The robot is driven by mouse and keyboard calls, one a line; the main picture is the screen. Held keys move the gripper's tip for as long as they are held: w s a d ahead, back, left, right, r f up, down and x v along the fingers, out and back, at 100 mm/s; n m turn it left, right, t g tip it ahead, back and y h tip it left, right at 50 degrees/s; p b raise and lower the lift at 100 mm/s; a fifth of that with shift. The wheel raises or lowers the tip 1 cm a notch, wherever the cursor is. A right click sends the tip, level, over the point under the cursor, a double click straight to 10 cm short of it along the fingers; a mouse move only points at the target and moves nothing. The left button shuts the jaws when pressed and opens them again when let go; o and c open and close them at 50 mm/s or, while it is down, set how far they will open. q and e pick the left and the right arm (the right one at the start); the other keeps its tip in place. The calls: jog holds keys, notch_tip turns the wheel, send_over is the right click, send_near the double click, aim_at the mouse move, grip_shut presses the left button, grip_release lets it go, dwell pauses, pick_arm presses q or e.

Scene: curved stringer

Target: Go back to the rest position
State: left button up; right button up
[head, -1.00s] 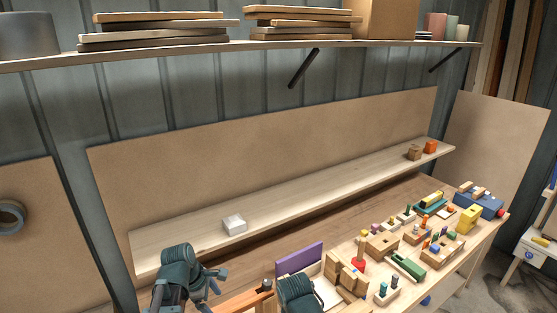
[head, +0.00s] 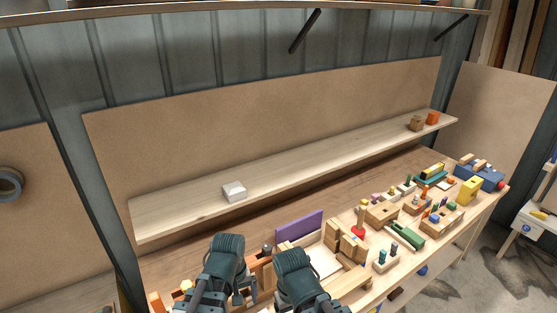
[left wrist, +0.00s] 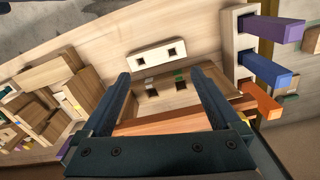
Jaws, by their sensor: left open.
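My left gripper (head: 243,291) is at the bottom middle of the head view, low over the near part of the workbench. In the left wrist view its two dark fingers (left wrist: 160,82) are apart with nothing held between them. A wooden block with two square holes (left wrist: 157,54) lies beyond the fingertips, and an open wooden box (left wrist: 178,92) shows between them. My right arm's dark wrist (head: 300,275) is just right of the left one in the head view; its fingers are hidden.
A purple panel (head: 299,227) and a wooden tray (head: 322,262) are close beyond my arms. Several toys crowd the bench to the right. A narrow shelf (head: 300,172) behind carries a white box (head: 234,191), a brown block (head: 416,123) and an orange block (head: 432,117).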

pick_arm(q)
jog(key=s+m, duration=0.1)
jog(key=m, duration=0.1)
jog(key=s+d+f+m+y+b, duration=0.1)
jog(key=m, duration=0.2)
jog(key=s+d+m, duration=0.1)
jog(key=s+m, duration=0.1)
jog(key=shift+d+f+m+y+b, duration=0.2)
jog(key=shift+f+m+y+b, duration=0.1)
jog(key=shift+f+b, duration=0.1)
jog(key=shift+f, duration=0.1)
